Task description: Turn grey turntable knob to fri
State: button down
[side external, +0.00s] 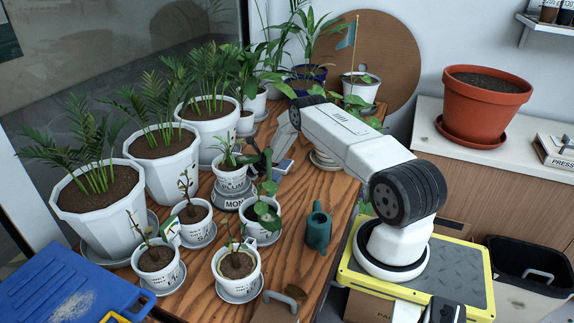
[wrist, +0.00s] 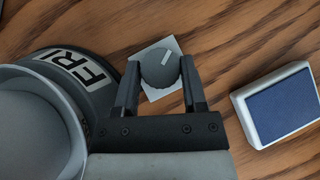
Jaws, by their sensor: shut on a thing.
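The grey knob (wrist: 160,68) sits on a small white square plate (wrist: 153,94) on the wooden table, and a light mark shows on its top. My gripper (wrist: 160,66) is shut on the knob, one dark finger on each side. The grey turntable (wrist: 101,84) is left of the knob, and its rim shows a FRI label (wrist: 82,68) in the wrist view. In the side view the turntable's rim (side external: 222,199) shows a MON label (side external: 236,204) toward the camera, with a pot on top. The knob cannot be made out there.
A blue-topped white block (wrist: 281,104) lies right of my gripper. Several potted palms (side external: 162,152) and small pots (side external: 236,270) crowd the table's left and front. A teal watering can (side external: 318,229) stands nearer the right edge.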

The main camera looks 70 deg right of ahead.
jog(key=shift+c, duration=0.7)
grip_release()
jog(key=shift+d+n+t+y, duration=0.2)
jog(key=shift+n+t+y, duration=0.2)
jog(key=shift+n+y, duration=1.05)
jog(key=shift+n, duration=0.25)
jog(key=shift+d+n+y, duration=0.1)
jog(key=shift+n+y, duration=0.85)
jog(key=shift+n, duration=0.55)
jog(key=shift+n+y, duration=0.6)
jog(key=shift+s+d+r, duration=0.1)
